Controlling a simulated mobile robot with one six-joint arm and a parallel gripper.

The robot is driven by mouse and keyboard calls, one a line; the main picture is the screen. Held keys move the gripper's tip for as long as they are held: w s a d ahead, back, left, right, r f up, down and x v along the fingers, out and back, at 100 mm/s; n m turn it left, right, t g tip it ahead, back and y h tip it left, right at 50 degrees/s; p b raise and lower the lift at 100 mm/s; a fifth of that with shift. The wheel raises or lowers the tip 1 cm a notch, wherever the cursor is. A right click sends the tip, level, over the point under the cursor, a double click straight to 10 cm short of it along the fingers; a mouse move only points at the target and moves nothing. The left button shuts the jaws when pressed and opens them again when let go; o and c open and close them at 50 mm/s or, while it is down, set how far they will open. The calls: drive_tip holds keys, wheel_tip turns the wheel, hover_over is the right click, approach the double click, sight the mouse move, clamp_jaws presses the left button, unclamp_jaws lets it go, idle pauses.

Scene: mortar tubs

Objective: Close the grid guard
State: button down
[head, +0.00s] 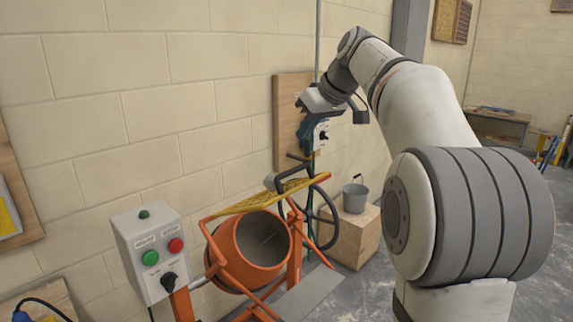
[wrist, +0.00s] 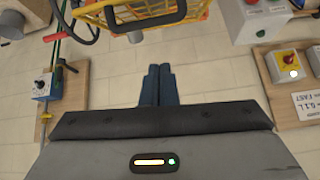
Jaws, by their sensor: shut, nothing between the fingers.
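The yellow grid guard (head: 268,197) is on the orange mixer, seen nearly edge-on in the head view. It stands tilted above the drum (head: 262,240), whose mouth shows uncovered below it. In the wrist view a yellow grid part of the guard (wrist: 150,12) shows at the top edge, mostly cut off. My gripper (head: 307,140) is above and beyond the guard, near the wall, apart from it. Its dark blue fingers (wrist: 158,84) are together and empty in the wrist view. The guard's hinge is not clear to me.
A control box (head: 150,253) with green and red buttons stands left of the mixer. A dial box (head: 322,134) on a wooden board is close to my gripper. A black handwheel (head: 322,218) is right of the drum; a bucket (head: 355,197) sits on a wooden block.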

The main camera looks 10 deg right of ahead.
drive_tip(key=w+r+n, duration=0.1)
drive_tip(key=w, duration=0.1)
hover_over(294, 169)
drive_tip(key=w+a, duration=0.1)
drive_tip(key=w, duration=0.1)
wheel_tip(294, 169, down, 6)
drive_tip(key=f, duration=0.1)
drive_tip(key=s+f, duration=0.1)
drive_tip(key=f, duration=0.1)
drive_tip(key=shift+s+d+y, duration=0.15)
drive_tip(key=shift+d+y, duration=0.15)
drive_tip(key=shift+d, duration=0.05)
drive_tip(key=shift+s+d+f, duration=0.1)
drive_tip(key=shift+s+f, duration=0.1)
drive_tip(key=shift+f, duration=0.05)
drive_tip(key=shift+f+p, duration=0.3)
drive_tip(key=shift+f, duration=0.05)
drive_tip(key=shift+d, duration=0.1)
